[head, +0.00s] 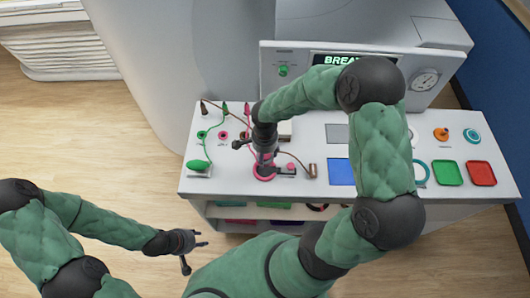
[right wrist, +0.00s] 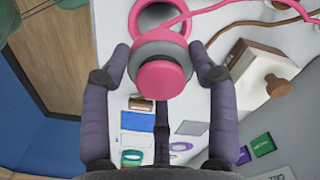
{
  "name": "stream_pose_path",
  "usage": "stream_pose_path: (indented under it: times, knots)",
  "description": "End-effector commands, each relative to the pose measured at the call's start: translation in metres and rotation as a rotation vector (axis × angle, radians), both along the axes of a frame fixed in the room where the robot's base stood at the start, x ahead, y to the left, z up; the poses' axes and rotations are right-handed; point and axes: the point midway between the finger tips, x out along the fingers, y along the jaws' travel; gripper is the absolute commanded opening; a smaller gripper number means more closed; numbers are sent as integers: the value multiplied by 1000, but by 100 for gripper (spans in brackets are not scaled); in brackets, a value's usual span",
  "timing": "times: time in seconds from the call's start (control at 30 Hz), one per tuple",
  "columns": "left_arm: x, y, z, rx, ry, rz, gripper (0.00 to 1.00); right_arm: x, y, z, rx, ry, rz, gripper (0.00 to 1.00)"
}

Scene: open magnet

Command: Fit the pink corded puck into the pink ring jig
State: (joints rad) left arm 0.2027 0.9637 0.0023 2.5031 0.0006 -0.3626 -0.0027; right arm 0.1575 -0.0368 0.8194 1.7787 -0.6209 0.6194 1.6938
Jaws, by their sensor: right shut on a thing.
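The pink puck (right wrist: 160,78) is between the fingers of my right gripper (right wrist: 160,55), which is shut on it. Its round knob faces the wrist camera, and a pink cord (right wrist: 225,9) trails up and right from it. In the head view a small pink part of the puck (head: 291,166) shows beside the gripper. In the head view my gripper partly covers the ring (head: 263,178). My left gripper (head: 194,252) is open and empty, in front of the bench.
A copper cylinder (head: 313,170) stands right of the puck on the white bench (head: 300,190). A brown cord runs close by. A green corded piece (head: 198,165) sits at the left. Blue (head: 341,172), green (head: 447,172) and red (head: 481,173) pads lie to the right. A gauge panel stands behind.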

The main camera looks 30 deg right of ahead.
Motion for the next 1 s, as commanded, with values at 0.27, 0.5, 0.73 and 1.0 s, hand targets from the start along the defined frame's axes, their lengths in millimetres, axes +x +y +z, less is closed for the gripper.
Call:
stream_pose_path:
  times: [0.27, 0.5, 0.73, 1.0]
  knots:
    - [0, 0, -14, 0, 0, 0, 40, 0, 0, -26, 0, 0, -1, 2]
    - [0, 0, -30, 0, 0, 0, 40, 0, 0, -47, -1, -1, 0, 2]
    - [0, 0, -42, 0, 1, 0, 40, 0, 0, -57, 0, -1, 0, 2]
    - [0, 0, -42, 0, 0, 0, 40, 0, 0, -57, 0, -1, 0, 2]
